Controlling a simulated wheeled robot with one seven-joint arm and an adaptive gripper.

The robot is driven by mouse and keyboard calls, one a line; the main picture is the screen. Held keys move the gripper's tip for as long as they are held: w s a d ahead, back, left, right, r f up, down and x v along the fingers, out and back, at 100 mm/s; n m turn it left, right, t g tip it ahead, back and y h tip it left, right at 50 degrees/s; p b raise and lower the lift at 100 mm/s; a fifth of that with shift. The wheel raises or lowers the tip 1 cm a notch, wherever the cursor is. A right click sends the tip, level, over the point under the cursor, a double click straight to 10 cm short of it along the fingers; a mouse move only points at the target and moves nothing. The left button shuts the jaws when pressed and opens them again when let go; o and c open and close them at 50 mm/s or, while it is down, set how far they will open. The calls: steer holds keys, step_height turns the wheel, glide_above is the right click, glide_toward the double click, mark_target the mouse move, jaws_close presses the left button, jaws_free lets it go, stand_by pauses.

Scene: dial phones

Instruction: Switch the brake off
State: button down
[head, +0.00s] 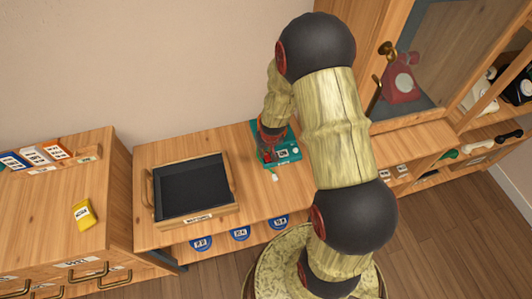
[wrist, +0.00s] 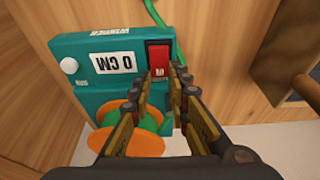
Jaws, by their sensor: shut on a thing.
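A teal winder box (head: 290,155) stands on the wooden counter against the wall. In the wrist view, the winder box (wrist: 90,82) fills the upper left, with a white display reading "0 CM" (wrist: 113,62) upside down. A red switch (wrist: 158,55) is set in its face, with a partly hidden label at its lower end. My gripper (wrist: 166,78) has its fingertips on either side of the switch's lower end and is shut on it. An orange and green spool (wrist: 125,135) sits below, partly hidden by my fingers. In the head view my arm hides part of the box.
A black-lined wooden tray (head: 235,215) is left of the winder. A round white knob (wrist: 69,65) is on the box's left side. A green cord (wrist: 152,12) runs up from the box. A glass-fronted cabinet (head: 445,45) with a red dial phone (head: 401,82) stands to the right.

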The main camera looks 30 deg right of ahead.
stand_by(0.3)
steer(key=c, duration=1.7)
jaws_free()
steer(key=shift+c, duration=0.2)
steer(key=shift+o, duration=0.3)
steer(key=v, duration=1.2)
steer(key=shift+s, duration=0.2)
steer(key=shift+a+f, duration=0.1)
